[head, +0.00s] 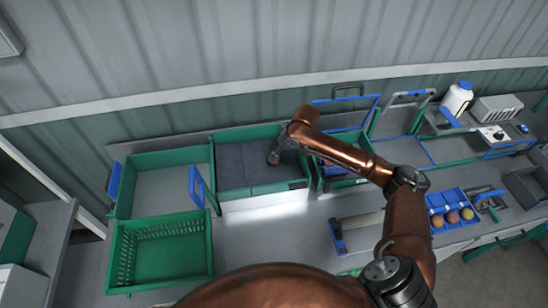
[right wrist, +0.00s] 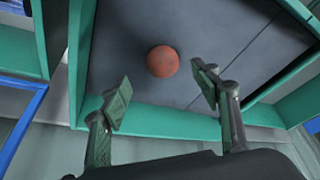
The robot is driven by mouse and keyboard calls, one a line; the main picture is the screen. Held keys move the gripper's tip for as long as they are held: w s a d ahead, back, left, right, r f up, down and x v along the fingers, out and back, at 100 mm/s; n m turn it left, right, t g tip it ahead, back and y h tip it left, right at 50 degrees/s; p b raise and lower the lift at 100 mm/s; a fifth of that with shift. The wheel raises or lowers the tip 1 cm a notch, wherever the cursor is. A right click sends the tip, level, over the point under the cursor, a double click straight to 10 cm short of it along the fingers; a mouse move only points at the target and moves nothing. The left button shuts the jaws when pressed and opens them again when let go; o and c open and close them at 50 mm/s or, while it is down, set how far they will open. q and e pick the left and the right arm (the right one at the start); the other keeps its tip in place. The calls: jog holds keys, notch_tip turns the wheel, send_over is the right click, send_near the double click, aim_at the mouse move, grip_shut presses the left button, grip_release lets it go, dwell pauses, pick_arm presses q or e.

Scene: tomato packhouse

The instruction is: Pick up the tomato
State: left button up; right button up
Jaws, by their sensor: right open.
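An orange-red round tomato (right wrist: 162,61) lies on a dark grey surface inside a green-rimmed station (head: 234,165). My right gripper (right wrist: 163,95) is open and empty. In the right wrist view its two fingers stand apart, and the tomato appears between and beyond the fingertips, not touched by them. I cannot make out the tomato there. My left gripper is not in view.
An empty green perforated crate (head: 160,222) stands at front left, with a shallow green-framed tray (head: 160,155) behind it. A blue tray (head: 436,229) with several round fruits is at right. A white bottle (head: 457,99) stands at back right. Green walls (right wrist: 150,118) border the dark surface.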

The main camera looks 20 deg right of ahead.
jog(key=x, duration=0.3)
jog(key=shift+a, duration=0.25)
jog(key=shift+p+x, duration=0.35)
jog(key=shift+x, duration=0.95)
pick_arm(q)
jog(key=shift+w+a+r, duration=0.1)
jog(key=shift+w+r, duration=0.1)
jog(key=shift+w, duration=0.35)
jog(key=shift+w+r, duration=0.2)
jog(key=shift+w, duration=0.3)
pick_arm(e)
jog(key=shift+f, duration=0.15)
jog(key=shift+s, duration=0.1)
jog(key=c, duration=0.9)
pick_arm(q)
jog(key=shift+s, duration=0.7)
